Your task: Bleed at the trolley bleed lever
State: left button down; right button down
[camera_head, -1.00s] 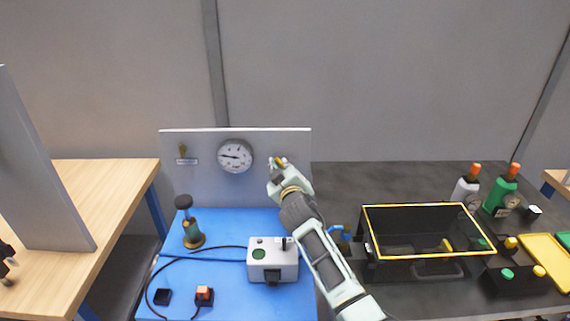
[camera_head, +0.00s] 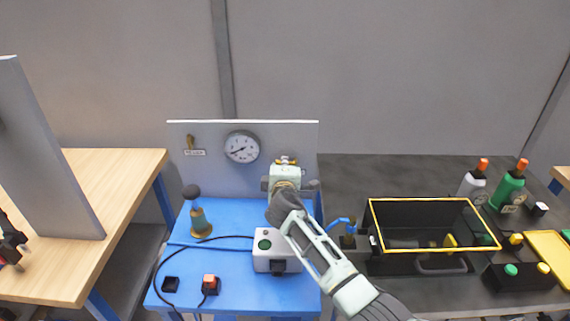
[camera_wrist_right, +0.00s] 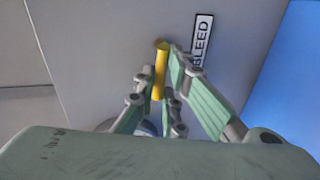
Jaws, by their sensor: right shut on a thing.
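The bleed lever, a yellow bar (camera_wrist_right: 159,72), is on the upright grey panel (camera_head: 220,183) beside a BLEED label (camera_wrist_right: 202,42). My right gripper (camera_wrist_right: 168,85) is shut on the lever, its fingers on either side of it. In the head view my right gripper (camera_head: 285,165) is at the right part of the panel and hides most of the lever and its label. The round pressure gauge (camera_head: 242,147) is left of it on the panel, its needle pointing lower left. My left gripper is not in view.
A second brass lever (camera_head: 190,142) is at the panel's upper left. The blue trolley top (camera_head: 228,218) carries a pump-like handle (camera_head: 197,215), a white box (camera_head: 265,262) and a red button (camera_head: 210,282). A yellow-rimmed black crate (camera_head: 420,252) stands to the right.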

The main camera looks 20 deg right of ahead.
jog(key=shift+r+n, duration=0.1)
jog(key=shift+n, duration=0.3)
jog(key=c, duration=1.9)
grip_release()
jog(key=shift+o, duration=0.2)
jog(key=v, duration=1.2)
jog(key=shift+a, duration=0.15)
jog(key=shift+f, duration=0.25)
